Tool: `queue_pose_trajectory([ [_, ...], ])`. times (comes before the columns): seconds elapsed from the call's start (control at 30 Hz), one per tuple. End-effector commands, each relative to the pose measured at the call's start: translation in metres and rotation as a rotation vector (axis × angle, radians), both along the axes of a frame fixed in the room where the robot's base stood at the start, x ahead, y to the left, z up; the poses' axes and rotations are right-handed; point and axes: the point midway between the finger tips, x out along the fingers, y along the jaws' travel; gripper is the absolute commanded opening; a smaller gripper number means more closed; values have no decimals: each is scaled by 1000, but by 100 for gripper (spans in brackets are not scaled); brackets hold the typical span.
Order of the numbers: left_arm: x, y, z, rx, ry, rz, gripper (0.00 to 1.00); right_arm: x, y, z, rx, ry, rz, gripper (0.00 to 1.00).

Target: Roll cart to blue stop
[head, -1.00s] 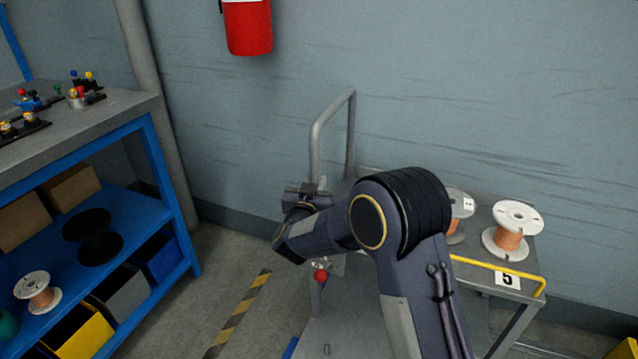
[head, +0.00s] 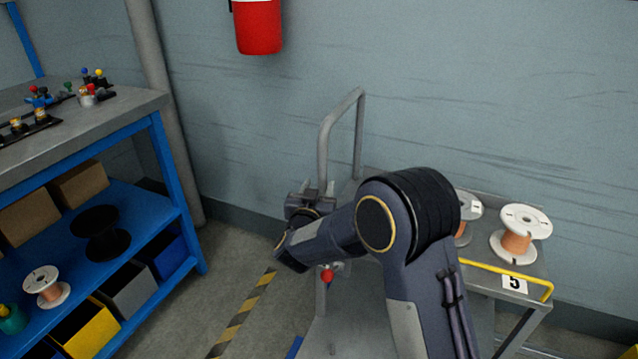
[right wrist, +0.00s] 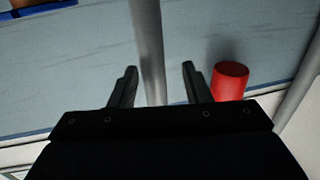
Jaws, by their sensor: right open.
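The cart has a grey tube handle (head: 326,150) and a grey top (head: 480,205) with a yellow rail, and stands against the wall. A small blue piece (head: 295,347) shows at the bottom edge of the head view, beside the cart; it may be the blue stop, mostly cut off. My right gripper (head: 308,190) is at the handle's near post, partly hidden by its wrist. In the right wrist view its jaws (right wrist: 158,68) are open, with a grey post (right wrist: 148,45) showing between them; I cannot tell whether they touch it. My left gripper is out of view.
Two white-and-copper spools, the nearer one (head: 520,230), sit on the cart, which bears a "5" label. A blue shelf bench (head: 185,215) stands at left. A yellow-black floor stripe (head: 242,312) runs between them over bare floor. A red cylinder (head: 258,28) hangs on the wall.

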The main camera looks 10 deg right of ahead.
Motion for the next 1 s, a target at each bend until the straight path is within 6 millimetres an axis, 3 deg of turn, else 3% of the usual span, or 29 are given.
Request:
queue_pose_trajectory([
  [0.2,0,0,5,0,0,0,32,-34,19,1,0,1,6,44],
  [0.33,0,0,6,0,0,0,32,-46,25,1,0,-1,6,44],
  [0.83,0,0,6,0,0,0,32,-50,26,0,1,0,5,44],
  [1.0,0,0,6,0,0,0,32,-48,14,11,95,32,65,44],
])
